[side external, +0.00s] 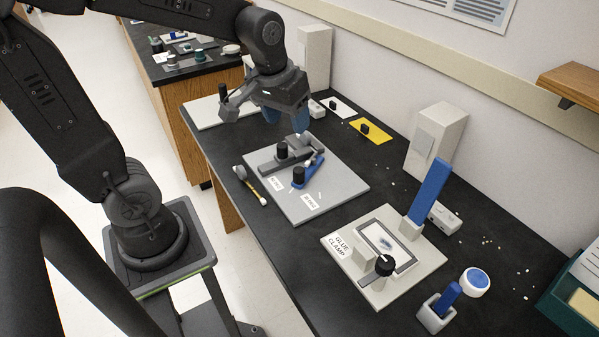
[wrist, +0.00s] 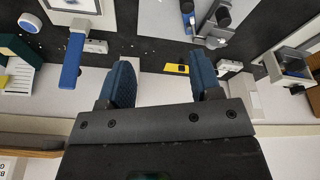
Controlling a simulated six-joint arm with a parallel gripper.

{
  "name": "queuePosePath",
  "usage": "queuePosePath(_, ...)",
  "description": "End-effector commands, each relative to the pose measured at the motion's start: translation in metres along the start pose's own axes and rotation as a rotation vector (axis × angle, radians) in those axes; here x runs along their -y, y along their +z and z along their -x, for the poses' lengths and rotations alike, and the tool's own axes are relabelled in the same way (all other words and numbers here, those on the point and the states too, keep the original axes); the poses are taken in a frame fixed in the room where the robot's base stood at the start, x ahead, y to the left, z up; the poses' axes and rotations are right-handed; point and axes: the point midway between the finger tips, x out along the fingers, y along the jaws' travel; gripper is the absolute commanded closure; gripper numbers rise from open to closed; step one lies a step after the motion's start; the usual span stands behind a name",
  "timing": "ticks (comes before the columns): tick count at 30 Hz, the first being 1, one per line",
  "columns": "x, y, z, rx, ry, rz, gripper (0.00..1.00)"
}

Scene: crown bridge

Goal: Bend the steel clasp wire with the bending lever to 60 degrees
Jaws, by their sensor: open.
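The bending jig is a light grey plate (side external: 345,183) on the black bench. On it are a grey bar (side external: 270,166) with a black knob (side external: 282,150) and a blue lever (side external: 312,172) with another black knob (side external: 299,176). Two small white labels lie near its front, too small to read. I cannot make out the clasp wire clearly. My gripper (side external: 287,119) is open and empty above the far side of the jig, apart from the lever. In the wrist view, my gripper (wrist: 163,80) shows two spread blue fingers, with the jig (wrist: 211,36) beyond them at the top.
A yellow card (side external: 371,131) with a black piece lies behind the jig, by the wall. The glue clamp plate (side external: 411,278) with an upright blue handle (side external: 430,191) stands to the right. A brush (side external: 251,184) lies at the jig's left. A green box (side external: 578,300) is far right.

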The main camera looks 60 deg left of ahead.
Motion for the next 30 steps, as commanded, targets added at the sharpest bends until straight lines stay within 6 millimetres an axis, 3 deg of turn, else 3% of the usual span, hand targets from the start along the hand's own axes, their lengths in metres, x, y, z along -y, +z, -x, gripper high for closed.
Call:
queuePosePath(6,0.025,-0.047,-0.064,0.142,-0.059,0.227,0.42)
queuePosePath(12,0.043,-0.066,-0.104,0.213,-0.092,0.354,0.42)
queuePosePath(20,0.049,-0.066,-0.125,0.231,-0.101,0.385,0.42)
queuePosePath(30,0.052,-0.049,-0.188,0.235,-0.101,0.383,0.42)
